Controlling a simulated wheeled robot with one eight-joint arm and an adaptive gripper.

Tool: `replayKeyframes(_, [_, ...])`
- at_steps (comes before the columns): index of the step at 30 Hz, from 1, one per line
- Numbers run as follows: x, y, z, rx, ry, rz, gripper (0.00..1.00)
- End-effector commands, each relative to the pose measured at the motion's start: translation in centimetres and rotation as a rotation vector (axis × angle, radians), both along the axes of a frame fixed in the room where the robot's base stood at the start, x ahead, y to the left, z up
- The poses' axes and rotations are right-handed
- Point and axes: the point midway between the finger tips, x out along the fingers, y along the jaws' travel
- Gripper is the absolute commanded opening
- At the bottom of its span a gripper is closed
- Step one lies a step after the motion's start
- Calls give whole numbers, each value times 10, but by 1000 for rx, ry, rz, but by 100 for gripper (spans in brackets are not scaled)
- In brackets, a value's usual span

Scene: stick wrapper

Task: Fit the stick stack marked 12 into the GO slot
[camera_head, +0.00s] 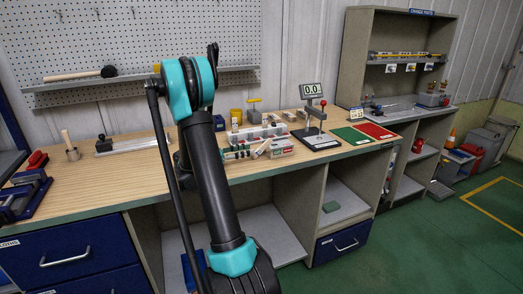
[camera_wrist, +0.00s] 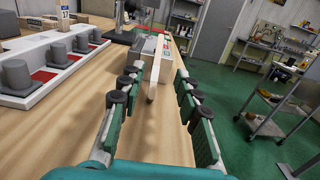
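My gripper (camera_wrist: 157,78) is open in the wrist view, its two green fingers with dark round knobs spread apart. A pale, narrow upright piece (camera_wrist: 154,78) stands between and beyond the fingertips, apparently not gripped; no 12 can be read on it. A light box-like fixture (camera_wrist: 163,47) with small labels lies just beyond. In the head view a pale stick-like piece (camera_head: 262,148) leans at the bench's front edge, beside a white rack (camera_head: 238,153). My arm hides most of the gripper there. I cannot make out a slot marked GO.
A white rack with grey round knobs (camera_wrist: 62,52) stands left in the wrist view. A gauge stand (camera_head: 316,135) reading 0.0, a green mat (camera_head: 350,136) and a red mat (camera_head: 375,131) sit to the right. The bench's left part (camera_head: 110,175) has clear room.

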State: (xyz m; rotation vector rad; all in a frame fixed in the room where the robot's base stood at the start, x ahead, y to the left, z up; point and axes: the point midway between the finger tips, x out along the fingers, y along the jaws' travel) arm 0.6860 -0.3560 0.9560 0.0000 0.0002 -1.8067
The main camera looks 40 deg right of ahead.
Motion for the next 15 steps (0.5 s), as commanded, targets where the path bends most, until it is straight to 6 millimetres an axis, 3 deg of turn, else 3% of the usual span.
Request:
replayKeyframes(8, [-3, -15, -1, 0, 0, -2, 33])
replayKeyframes(15, [-8, -48, -3, 0, 0, -4, 33])
